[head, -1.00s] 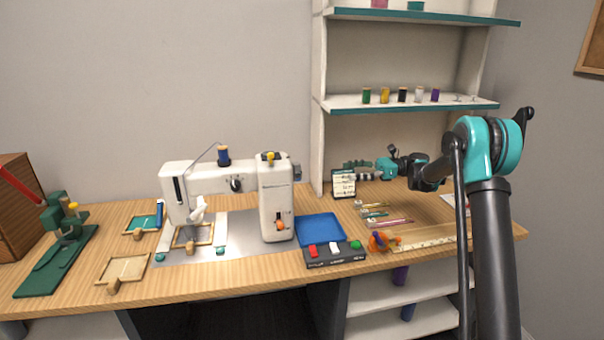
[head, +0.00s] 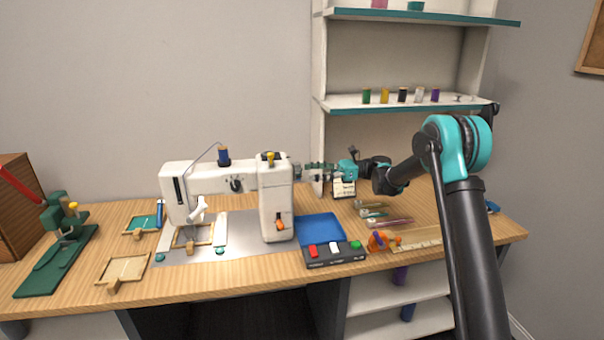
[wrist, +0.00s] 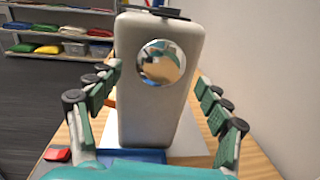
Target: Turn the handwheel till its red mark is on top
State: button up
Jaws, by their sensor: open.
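The white sewing machine (head: 275,205) stands on the wooden table. Its handwheel (wrist: 161,63) shows in the wrist view as a shiny round disc high on the machine's end face. I cannot make out a red mark on it; its face is full of reflections. In the head view the handwheel (head: 297,171) is a small grey piece at the machine's right end, partly hidden by my fingers. My gripper (head: 312,170) is open and points left at it. In the wrist view my gripper (wrist: 160,78) has one finger on each side of the machine's end, apart from the wheel.
A blue tray (head: 320,228) and a control box (head: 335,253) with red, white and green buttons lie below and in front of my gripper. A small card stand (head: 344,187) is just behind it. Shelves (head: 410,103) with thread spools rise at the back.

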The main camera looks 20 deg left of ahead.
aim_at(296, 171)
jog(key=shift+x, duration=1.85)
jog(key=shift+c, duration=0.4)
jog(key=c, duration=1.1)
